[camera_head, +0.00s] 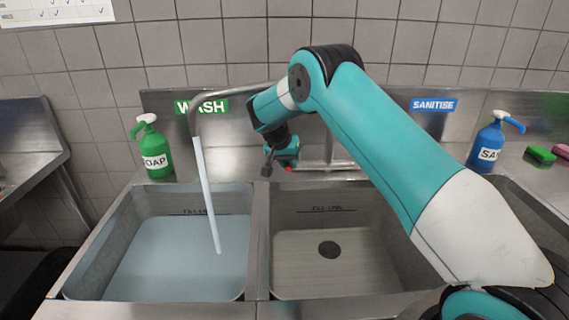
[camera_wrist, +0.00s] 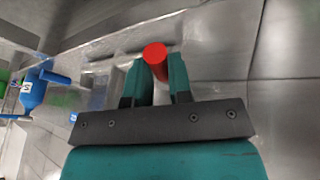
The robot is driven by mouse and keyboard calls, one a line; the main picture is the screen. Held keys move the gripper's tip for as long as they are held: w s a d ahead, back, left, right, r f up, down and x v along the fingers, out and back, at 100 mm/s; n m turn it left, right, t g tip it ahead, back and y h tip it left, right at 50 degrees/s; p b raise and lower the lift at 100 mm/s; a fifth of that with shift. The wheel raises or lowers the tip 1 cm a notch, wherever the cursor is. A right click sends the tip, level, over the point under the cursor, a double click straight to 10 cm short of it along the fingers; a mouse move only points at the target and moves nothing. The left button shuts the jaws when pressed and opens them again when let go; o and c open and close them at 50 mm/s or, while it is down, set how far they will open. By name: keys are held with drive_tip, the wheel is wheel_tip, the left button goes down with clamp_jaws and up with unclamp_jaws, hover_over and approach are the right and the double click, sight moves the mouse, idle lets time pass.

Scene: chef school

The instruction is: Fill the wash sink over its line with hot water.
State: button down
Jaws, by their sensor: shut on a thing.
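The wash sink (camera_head: 112,235) is the left basin, under a green WASH sign (camera_head: 202,106). Pale blue water (camera_head: 170,262) covers its floor, with the surface close below the dark fill line (camera_head: 205,212) on the back wall. The metal spout (camera_head: 222,94) hangs over this basin and a stream of water (camera_head: 207,195) runs from it. My gripper (camera_head: 288,166) is at the tap behind the basins. In the wrist view it is shut on a red tap knob (camera_wrist: 155,55), held between the fingertips. Most of the tap body is hidden by my arm.
The right basin (camera_head: 300,255) looks empty, with a dark drain (camera_head: 329,250) and its own line. A green soap bottle (camera_head: 154,150) stands at the back left. A blue sanitiser bottle (camera_head: 487,145) and a green sponge (camera_head: 540,156) are at right.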

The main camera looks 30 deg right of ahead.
drive_tip(key=c, duration=1)
unclamp_jaws()
drive_tip(key=shift+c, duration=0.2)
drive_tip(key=shift+a+r+b, duration=0.15)
drive_tip(key=shift+r+b, duration=0.15)
drive_tip(key=shift+b, duration=0.15)
drive_tip(key=s+a+b, duration=0.1)
drive_tip(key=a, duration=0.2)
drive_tip(key=s+a+b, duration=0.1)
drive_tip(key=s+a, duration=0.1)
drive_tip(key=a, duration=0.2)
drive_tip(key=s+a+b, duration=0.1)
drive_tip(key=a, duration=0.3)
drive_tip(key=shift+s+a+r, duration=0.15)
drive_tip(key=shift+a+r, duration=0.05)
drive_tip(key=shift+r, duration=0.05)
